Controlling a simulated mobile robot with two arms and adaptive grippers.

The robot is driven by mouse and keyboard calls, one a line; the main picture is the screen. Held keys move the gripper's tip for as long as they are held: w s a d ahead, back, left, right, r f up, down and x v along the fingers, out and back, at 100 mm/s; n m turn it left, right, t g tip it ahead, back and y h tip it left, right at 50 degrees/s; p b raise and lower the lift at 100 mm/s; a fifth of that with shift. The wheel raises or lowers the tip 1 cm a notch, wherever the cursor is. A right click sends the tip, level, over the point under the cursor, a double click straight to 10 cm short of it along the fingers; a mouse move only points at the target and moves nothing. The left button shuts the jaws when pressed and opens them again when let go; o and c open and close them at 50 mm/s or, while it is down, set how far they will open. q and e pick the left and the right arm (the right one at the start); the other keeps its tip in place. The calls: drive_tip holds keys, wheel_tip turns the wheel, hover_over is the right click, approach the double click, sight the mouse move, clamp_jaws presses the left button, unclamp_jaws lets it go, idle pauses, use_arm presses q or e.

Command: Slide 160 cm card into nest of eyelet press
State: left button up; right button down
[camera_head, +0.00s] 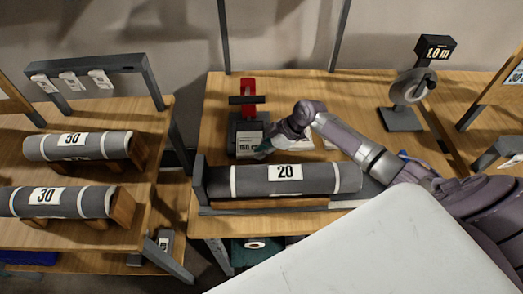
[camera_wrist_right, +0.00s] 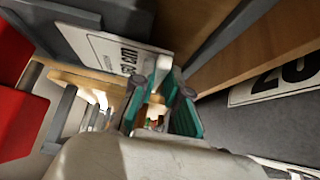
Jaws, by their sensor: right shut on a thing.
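The eyelet press, with its red upright (camera_head: 248,88), dark crossbar and dark grey base, stands at the back left of the middle table. The white 160 cm card (camera_head: 248,144) shows at the front of the press base, face toward the head camera. My right gripper (camera_head: 265,149) is at the card's right edge, shut on it. In the right wrist view the card (camera_wrist_right: 105,48) reaches up left from between the teal fingers of the gripper (camera_wrist_right: 160,105). I cannot tell whether the card is inside the nest or just in front of it. My left gripper is out of view.
A grey roll marked 20 (camera_head: 285,180) lies in a cradle close in front of the gripper. Rolls marked 50 (camera_head: 78,146) and 30 (camera_head: 65,202) lie on the left rack. A stand with a 1.0 m sign (camera_head: 435,48) is at the back right.

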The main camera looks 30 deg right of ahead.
sight(254, 145)
drive_tip(key=shift+w+d+b, duration=0.3)
drive_tip(key=shift+w+b, duration=0.35)
drive_tip(key=shift+w+d+b, duration=0.35)
drive_tip(key=shift+w+b, duration=0.3)
drive_tip(key=shift+w+d+b, duration=0.3)
drive_tip(key=shift+w+b, duration=0.35)
drive_tip(key=shift+w, duration=0.2)
drive_tip(key=c, duration=1.1)
unclamp_jaws()
drive_tip(key=shift+d, duration=0.1)
